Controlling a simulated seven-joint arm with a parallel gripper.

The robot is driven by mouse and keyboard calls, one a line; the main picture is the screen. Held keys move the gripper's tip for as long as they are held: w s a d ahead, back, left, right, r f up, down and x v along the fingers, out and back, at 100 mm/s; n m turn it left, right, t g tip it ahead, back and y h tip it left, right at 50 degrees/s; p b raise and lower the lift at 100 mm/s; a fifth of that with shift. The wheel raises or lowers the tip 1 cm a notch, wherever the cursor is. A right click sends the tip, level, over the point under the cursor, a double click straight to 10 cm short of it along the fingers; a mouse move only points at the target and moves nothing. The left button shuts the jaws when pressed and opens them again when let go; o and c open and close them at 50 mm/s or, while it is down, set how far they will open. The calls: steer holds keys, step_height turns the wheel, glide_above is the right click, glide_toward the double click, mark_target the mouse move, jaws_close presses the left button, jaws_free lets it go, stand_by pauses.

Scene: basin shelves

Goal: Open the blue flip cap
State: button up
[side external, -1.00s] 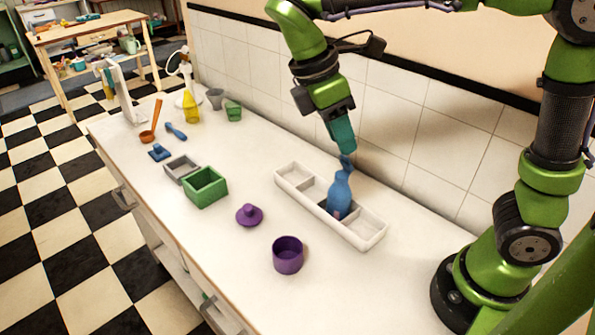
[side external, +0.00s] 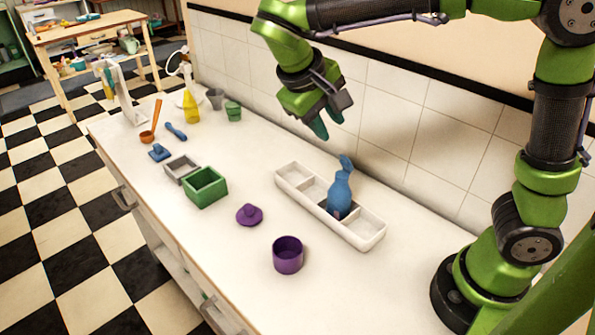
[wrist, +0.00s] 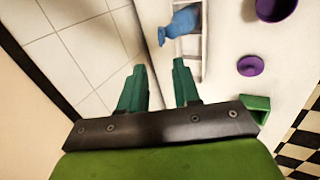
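The blue bottle (side external: 340,193) stands upright in a middle compartment of the white divided tray (side external: 374,236). Its blue flip cap (side external: 346,164) sticks up from the top as a tilted flap and looks raised. The bottle also shows in the wrist view (wrist: 182,24) at the top, beyond the fingers; its cap is hard to make out there. My gripper (side external: 327,122) is above and to the left of the bottle, near the tiled wall, and does not touch it. In the wrist view its two green fingers (wrist: 158,68) are apart with nothing between them.
A purple cup (side external: 288,257), a purple lid (side external: 249,215), a green box (side external: 206,194) and a grey tray (side external: 181,164) stand on the white counter. An orange spoon, blue tools and a yellow bottle (side external: 191,108) are further back. The tiled wall runs behind the tray.

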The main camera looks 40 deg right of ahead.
mark_target(344, 157)
steer(key=x, duration=1)
steer(key=shift+d+f, duration=0.1)
steer(key=shift+f, duration=0.1)
jaws_close()
